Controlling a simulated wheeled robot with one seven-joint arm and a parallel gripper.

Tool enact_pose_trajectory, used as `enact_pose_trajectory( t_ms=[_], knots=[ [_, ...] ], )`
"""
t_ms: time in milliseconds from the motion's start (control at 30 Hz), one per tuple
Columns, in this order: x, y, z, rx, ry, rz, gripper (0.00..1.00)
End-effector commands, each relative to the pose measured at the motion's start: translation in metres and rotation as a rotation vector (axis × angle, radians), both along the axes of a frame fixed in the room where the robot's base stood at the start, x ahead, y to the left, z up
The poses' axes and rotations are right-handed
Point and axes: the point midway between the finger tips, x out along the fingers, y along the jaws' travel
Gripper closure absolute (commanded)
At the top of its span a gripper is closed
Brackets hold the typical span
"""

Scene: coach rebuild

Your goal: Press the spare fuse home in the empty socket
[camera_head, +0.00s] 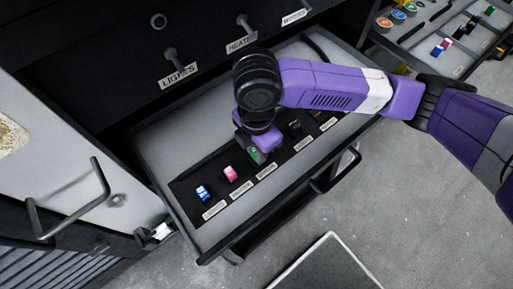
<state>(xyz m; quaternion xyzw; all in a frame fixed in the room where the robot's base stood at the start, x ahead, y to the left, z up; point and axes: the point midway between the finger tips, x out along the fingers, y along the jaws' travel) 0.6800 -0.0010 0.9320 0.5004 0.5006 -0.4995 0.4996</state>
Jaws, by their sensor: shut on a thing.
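My gripper (262,147) points down over the open drawer (172,150), at the middle of the dark fuse strip (183,188). It is shut on a small green fuse (256,157), which shows just below the fingers at the row of sockets. The socket under it is hidden, and I cannot tell how deep the fuse sits. To the left in the same strip stand a blue fuse (202,193) and a pink fuse (230,174). To the right are a dark position (294,127) and a brownish fuse (316,114), partly behind my arm.
White labels (267,171) line the strip's front. Switches labelled LIGHTS (179,74), HEATER (241,41) and MIRRORS (294,17) are on the dark panel behind. Another open drawer (405,45) with loose fuses is at the upper right. A grey box (333,262) stands in front.

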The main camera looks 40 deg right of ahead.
Motion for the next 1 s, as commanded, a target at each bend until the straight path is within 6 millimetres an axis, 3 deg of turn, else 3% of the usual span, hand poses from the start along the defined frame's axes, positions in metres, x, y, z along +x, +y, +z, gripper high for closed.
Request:
enact_pose_trajectory(
  t_ms=[1000],
  knots=[
    [0.0000,-0.0001,-0.0066,0.000,0.000,0.000,1.00]
  ],
)
